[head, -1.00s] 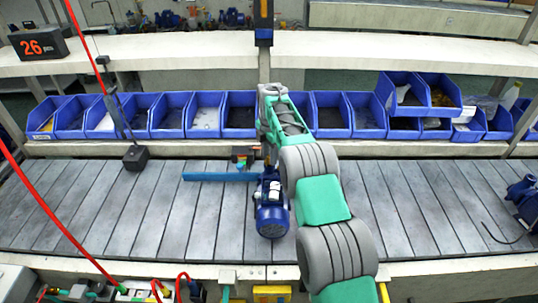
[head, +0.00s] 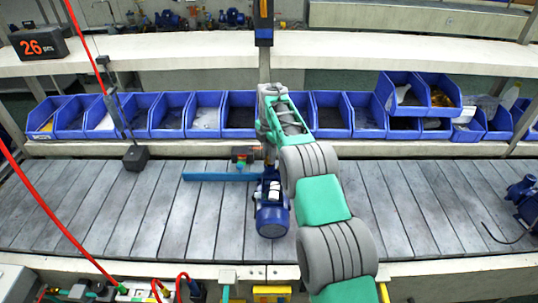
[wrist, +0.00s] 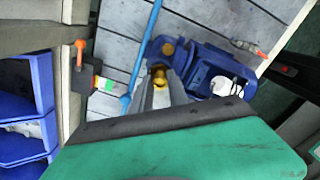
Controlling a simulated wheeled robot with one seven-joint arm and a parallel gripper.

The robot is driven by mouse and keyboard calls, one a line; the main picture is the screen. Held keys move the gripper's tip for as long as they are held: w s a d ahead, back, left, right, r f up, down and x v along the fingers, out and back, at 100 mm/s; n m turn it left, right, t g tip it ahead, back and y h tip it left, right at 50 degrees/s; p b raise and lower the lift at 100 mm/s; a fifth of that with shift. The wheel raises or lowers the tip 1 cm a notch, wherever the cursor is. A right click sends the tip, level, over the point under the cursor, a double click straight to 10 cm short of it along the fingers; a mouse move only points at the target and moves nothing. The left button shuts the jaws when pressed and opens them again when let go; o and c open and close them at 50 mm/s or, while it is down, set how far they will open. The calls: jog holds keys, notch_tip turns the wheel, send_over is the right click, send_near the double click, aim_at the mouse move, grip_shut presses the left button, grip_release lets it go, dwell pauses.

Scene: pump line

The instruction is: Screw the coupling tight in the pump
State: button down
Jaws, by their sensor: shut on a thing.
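The blue pump (head: 271,207) stands on the slatted conveyor in the middle of the head view. It also shows in the wrist view (wrist: 205,68), with its rounded pump head toward my fingers. The brass coupling (wrist: 159,74) is between my fingertips in the wrist view, at the pump head. My gripper (wrist: 161,82) is shut on the coupling. In the head view my arm hides most of the gripper and the coupling. How deep the coupling sits in the pump cannot be told.
A blue bar (head: 218,177) lies left of the pump, with a small dark fitting (head: 243,154) behind it. Blue bins (head: 205,115) line the back. A black box (head: 135,158) hangs at the left. Another blue pump (head: 525,200) stands far right. The conveyor between is clear.

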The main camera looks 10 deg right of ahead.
dwell(0.3)
jog(key=m, duration=0.3)
jog(key=shift+m, duration=0.3)
jog(key=c, duration=1.7)
grip_release()
jog(key=shift+m, duration=0.4)
jog(key=o, duration=0.4)
jog(key=shift+c, duration=0.2)
jog(key=n, duration=0.3)
jog(key=shift+n, duration=0.3)
